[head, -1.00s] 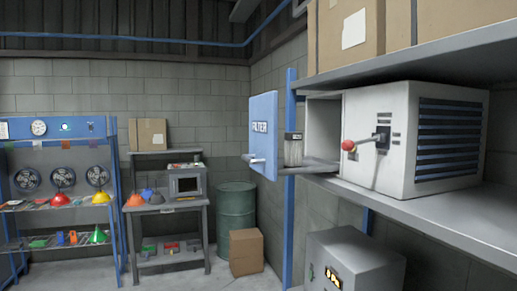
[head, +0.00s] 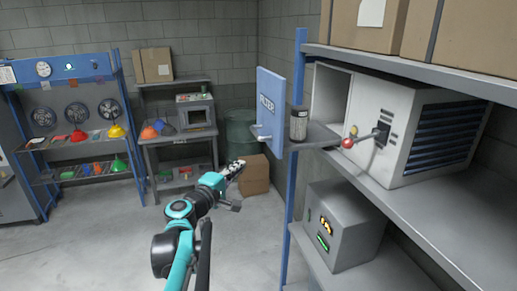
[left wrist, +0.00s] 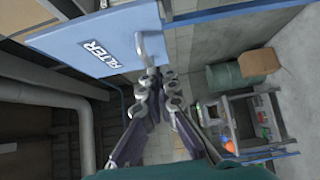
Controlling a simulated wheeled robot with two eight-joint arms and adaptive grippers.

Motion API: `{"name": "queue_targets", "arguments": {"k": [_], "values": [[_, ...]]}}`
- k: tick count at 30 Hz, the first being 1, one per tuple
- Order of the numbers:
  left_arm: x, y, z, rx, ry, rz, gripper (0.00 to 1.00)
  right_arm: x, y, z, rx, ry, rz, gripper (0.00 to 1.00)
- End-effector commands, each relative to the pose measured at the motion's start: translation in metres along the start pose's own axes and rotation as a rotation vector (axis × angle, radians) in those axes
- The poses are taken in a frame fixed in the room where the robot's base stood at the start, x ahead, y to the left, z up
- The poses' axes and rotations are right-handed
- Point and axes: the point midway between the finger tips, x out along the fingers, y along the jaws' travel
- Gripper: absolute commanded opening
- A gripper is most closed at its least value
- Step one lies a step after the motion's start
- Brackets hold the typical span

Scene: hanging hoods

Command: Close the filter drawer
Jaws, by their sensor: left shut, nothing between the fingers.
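The filter drawer stands pulled out to the left of the white machine (head: 400,125). Its upright blue front panel (head: 269,100) reads FILTER and bears a pale handle (head: 262,137). A clear canister with a dark top (head: 298,124) sits on the drawer's grey tray (head: 318,138) behind the panel. My left gripper (head: 238,166) is shut and empty, below and left of the handle in the head view. In the left wrist view the gripper tips (left wrist: 160,74) appear close to the lower end of the handle (left wrist: 150,48); I cannot tell whether they touch. My right gripper is not in view.
A blue shelf post (head: 296,60) rises close beside the drawer. The machine's red-knobbed lever (head: 348,142) projects toward the drawer. A grey box (head: 345,225) sits on the lower shelf. A cardboard box (head: 256,175) and a green drum (head: 240,132) stand behind. Floor at left is clear.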

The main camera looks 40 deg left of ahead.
Motion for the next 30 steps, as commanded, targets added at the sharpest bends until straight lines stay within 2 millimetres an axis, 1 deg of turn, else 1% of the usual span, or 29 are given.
{"name": "queue_targets", "arguments": {"k": [5, 12, 16, 18, 21, 25, 30], "values": [[0.025, -0.001, 0.002, 0.0, -0.005, 0.0, 0.0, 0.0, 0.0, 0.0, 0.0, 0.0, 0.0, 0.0], [0.077, -0.001, 0.003, 0.001, -0.005, -0.001, 0.0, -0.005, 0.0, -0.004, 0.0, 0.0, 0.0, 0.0], [0.102, -0.001, 0.004, 0.001, -0.005, -0.001, 0.0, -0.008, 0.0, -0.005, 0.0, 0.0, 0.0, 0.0], [0.109, 0.0, 0.015, 0.001, -0.007, -0.001, 0.0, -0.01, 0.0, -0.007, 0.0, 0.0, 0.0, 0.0], [0.117, -0.001, 0.023, 0.001, -0.006, -0.001, 0.0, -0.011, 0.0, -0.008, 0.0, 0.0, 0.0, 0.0], [0.123, -0.001, 0.029, 0.001, -0.004, -0.001, 0.0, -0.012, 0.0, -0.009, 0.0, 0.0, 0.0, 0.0], [0.125, -0.002, 0.031, 0.001, -0.003, -0.001, 0.0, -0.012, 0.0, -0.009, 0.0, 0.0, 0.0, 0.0]]}}
